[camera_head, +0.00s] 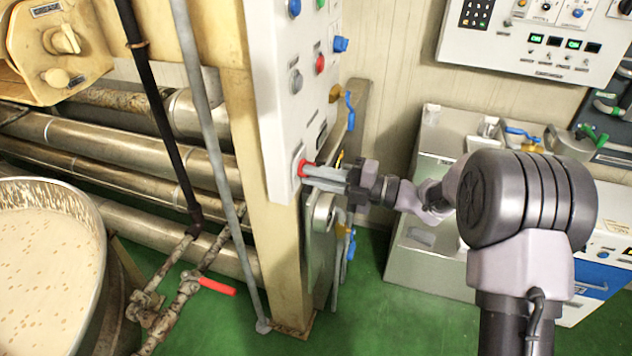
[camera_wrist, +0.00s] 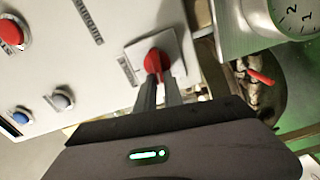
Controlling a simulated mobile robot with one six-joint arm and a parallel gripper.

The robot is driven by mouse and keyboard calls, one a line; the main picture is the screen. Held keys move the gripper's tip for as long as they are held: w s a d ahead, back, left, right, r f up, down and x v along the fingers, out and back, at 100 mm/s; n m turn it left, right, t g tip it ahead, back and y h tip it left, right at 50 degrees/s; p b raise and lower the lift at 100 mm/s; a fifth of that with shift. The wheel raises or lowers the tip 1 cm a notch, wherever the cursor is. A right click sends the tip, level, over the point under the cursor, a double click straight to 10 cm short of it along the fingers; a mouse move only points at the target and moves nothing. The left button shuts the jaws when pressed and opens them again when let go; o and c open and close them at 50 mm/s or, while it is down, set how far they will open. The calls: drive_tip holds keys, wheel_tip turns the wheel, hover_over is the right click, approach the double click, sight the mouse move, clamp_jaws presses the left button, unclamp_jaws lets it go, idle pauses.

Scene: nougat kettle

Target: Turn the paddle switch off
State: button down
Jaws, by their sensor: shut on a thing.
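The paddle switch (camera_wrist: 158,62) is a red knob on a pale square plate near the edge of the white control panel (camera_wrist: 110,60) in the wrist view. In the head view the red switch (camera_head: 302,168) shows low on the narrow panel, partly hidden by my fingers. My gripper (camera_head: 312,174) reaches in from the right, level with the switch. In the wrist view my gripper (camera_wrist: 160,84) has its two fingers at the lower part of the red paddle, shut on it. The fingertips partly hide the paddle, and the label beside it is not readable.
Other knobs and buttons sit on the panel, including a red button (camera_wrist: 15,32) and a grey one (camera_wrist: 63,100). A large kettle (camera_head: 98,215) with pale contents stands at left, beside pipes. A steel cabinet (camera_head: 430,255) stands behind my arm. Green floor shows between them.

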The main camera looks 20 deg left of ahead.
drive_tip(key=shift+f+n+b, duration=0.2)
drive_tip(key=shift+n+b, duration=0.3)
drive_tip(key=shift+n, duration=0.4)
drive_tip(key=c, duration=1.5)
unclamp_jaws()
drive_tip(key=shift+o, duration=0.2)
drive_tip(key=d+p, duration=0.5)
drive_tip(key=d, duration=1.2)
drive_tip(key=shift+s+d, duration=0.25)
drive_tip(key=shift+s, duration=0.05)
